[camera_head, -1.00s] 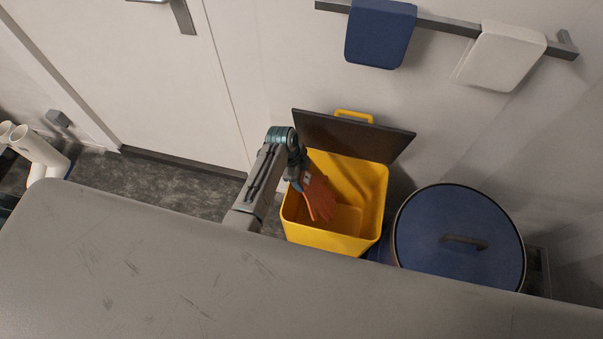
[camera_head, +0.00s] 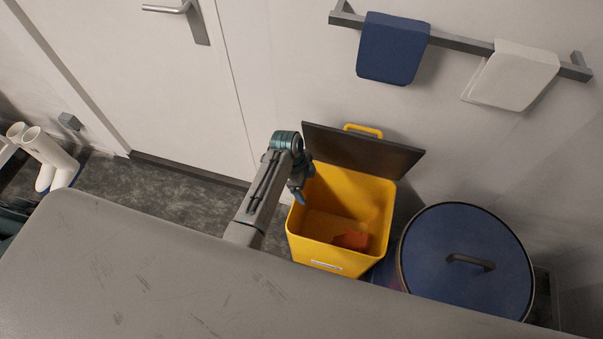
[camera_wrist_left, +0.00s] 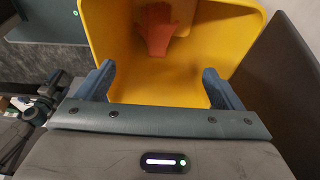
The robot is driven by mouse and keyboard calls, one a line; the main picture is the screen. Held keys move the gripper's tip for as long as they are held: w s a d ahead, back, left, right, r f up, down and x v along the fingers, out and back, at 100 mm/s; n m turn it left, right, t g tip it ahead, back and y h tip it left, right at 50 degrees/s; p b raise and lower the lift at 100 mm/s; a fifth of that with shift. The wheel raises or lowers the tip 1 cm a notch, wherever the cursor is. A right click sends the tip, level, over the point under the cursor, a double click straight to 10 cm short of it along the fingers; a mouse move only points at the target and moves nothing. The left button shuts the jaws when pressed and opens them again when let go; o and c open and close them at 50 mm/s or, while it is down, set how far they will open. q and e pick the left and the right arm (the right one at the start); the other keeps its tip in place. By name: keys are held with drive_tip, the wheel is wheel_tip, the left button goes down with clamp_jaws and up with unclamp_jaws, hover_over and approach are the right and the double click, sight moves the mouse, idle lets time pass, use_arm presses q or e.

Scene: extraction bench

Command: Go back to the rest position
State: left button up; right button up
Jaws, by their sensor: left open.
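My left gripper (camera_head: 302,190) is over the left rim of an open yellow bin (camera_head: 321,248), its arm reaching in from the left over the grey surface. In the left wrist view the two fingers of this gripper (camera_wrist_left: 158,90) stand wide apart with nothing between them. An orange item (camera_head: 352,240) lies low inside the yellow bin; it also shows in the left wrist view (camera_wrist_left: 157,32), beyond the fingertips and apart from them. My right gripper is not in view.
The bin's dark lid (camera_head: 362,152) stands open against the wall. A round blue-lidded container (camera_head: 465,285) stands to the right of the bin. A blue towel (camera_head: 392,48) and a white towel (camera_head: 512,76) hang on a wall rail. A door (camera_head: 130,80) is at the left.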

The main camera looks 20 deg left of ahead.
use_arm(q)
drive_tip(key=b+v, duration=0.1)
drive_tip(key=v, duration=0.7)
drive_tip(key=s+a+n+t+y, duration=0.1)
drive_tip(key=s+a+n, duration=0.35)
drive_tip(key=s, duration=0.25)
drive_tip(key=s+a+n+t+y, duration=0.1)
drive_tip(key=s+a+n, duration=0.35)
drive_tip(key=s, duration=0.35)
drive_tip(key=s+a+r+n+t+y, duration=0.2)
drive_tip(key=s+a+r+n, duration=0.1)
drive_tip(key=s+r+n, duration=0.65)
wheel_tip(320, 180, down, 32)
drive_tip(key=a+m+g+b, duration=0.1)
drive_tip(key=a+g+b, duration=0.1)
drive_tip(key=a+b, duration=0.1)
drive_tip(key=s+f+b, duration=0.1)
drive_tip(key=s+f, duration=1.9)
drive_tip(key=f, duration=0.3)
drive_tip(key=shift+s+a+f+g+b, duration=0.15)
drive_tip(key=shift+a+f+g+b, duration=0.1)
drive_tip(key=shift+a+g+b, duration=0.2)
